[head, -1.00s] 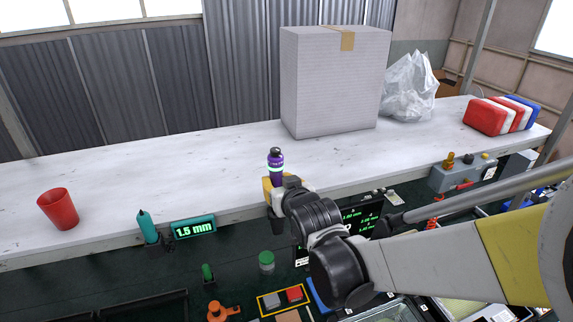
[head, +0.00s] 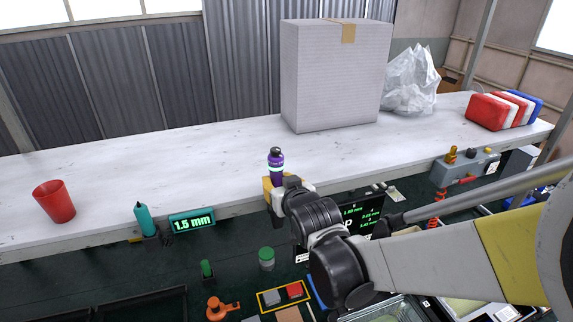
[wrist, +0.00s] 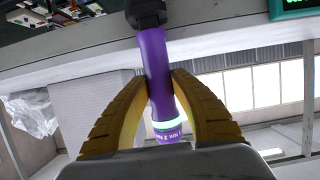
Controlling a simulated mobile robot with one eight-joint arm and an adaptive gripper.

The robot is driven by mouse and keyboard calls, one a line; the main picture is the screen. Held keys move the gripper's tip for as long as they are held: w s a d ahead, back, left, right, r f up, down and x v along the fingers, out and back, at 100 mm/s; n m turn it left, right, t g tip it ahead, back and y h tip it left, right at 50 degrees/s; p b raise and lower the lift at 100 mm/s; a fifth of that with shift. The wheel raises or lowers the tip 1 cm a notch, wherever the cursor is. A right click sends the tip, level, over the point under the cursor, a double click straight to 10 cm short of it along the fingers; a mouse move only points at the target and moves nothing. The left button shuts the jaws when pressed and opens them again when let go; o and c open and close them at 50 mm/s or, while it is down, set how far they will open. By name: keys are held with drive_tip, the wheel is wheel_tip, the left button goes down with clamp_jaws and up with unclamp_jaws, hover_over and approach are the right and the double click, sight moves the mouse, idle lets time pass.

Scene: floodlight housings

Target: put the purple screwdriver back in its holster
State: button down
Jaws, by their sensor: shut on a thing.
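The purple screwdriver (head: 276,168) stands roughly upright at the front edge of the white bench in the head view, with a dark cap and a pale green ring at its top. My gripper (head: 287,189) is shut around its handle. In the wrist view, the yellow fingers of my gripper (wrist: 160,82) press the purple handle (wrist: 155,60) from both sides. A black piece (wrist: 146,14) is at the handle's far end, by the bench edge. I cannot tell whether it is the holster or part of the screwdriver; my gripper hides this in the head view.
A teal tool (head: 142,217) stands in a dark holder at the bench edge, beside a teal "1.5 mm" display (head: 191,222). A red cup (head: 54,202), large box (head: 337,75) and plastic bag (head: 410,80) stand on the bench (head: 140,170).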

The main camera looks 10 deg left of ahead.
drive_tip(key=shift+f+b, duration=0.65)
drive_tip(key=shift+f, duration=0.1)
drive_tip(key=c, duration=1.1)
unclamp_jaws()
drive_tip(key=v, duration=1.2)
drive_tip(key=shift+f, duration=0.1)
drive_tip(key=s+d+f+m+g+h+b, duration=0.1)
drive_tip(key=s+d+f+b, duration=0.3)
drive_tip(key=d+f+b, duration=0.4)
drive_tip(key=s+d+f+m+g+h+b, duration=0.2)
drive_tip(key=s+d+f+b, duration=0.3)
drive_tip(key=d+f+b, duration=0.3)
drive_tip(key=s+d+f+m+g+h+b, duration=0.2)
drive_tip(key=s+d+f+b, duration=0.3)
drive_tip(key=f, duration=0.8)
drive_tip(key=d+h+b, duration=0.1)
drive_tip(key=d+b, duration=0.2)
